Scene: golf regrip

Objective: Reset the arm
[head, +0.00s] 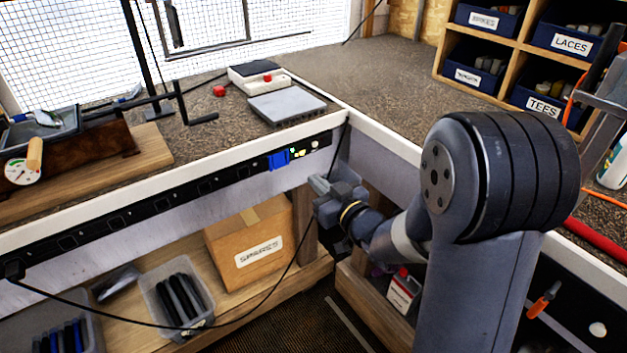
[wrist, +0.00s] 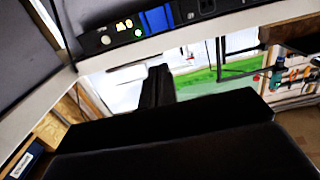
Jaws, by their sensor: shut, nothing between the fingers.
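My gripper (head: 320,187) is in front of the bench's inner corner, just below the front edge of the worktop. Its jaws are shut and empty. It points left toward the black power strip (head: 180,189) on the bench front, apart from the blue plug (head: 278,159) as far as I can tell. Small lit lights show beside the plug. In the wrist view, the dark gripper (wrist: 157,82) fills the lower middle, and the blue plug (wrist: 157,19) and lit switches show above it.
A black cable hangs from the bench corner past my gripper to the lower left. A SPARES carton (head: 245,250) and a grey bin (head: 160,300) of dark grips sit on the lower shelf. A grey scale-like box (head: 287,105) is on the worktop. Labelled bins (head: 575,38) stand at the right.

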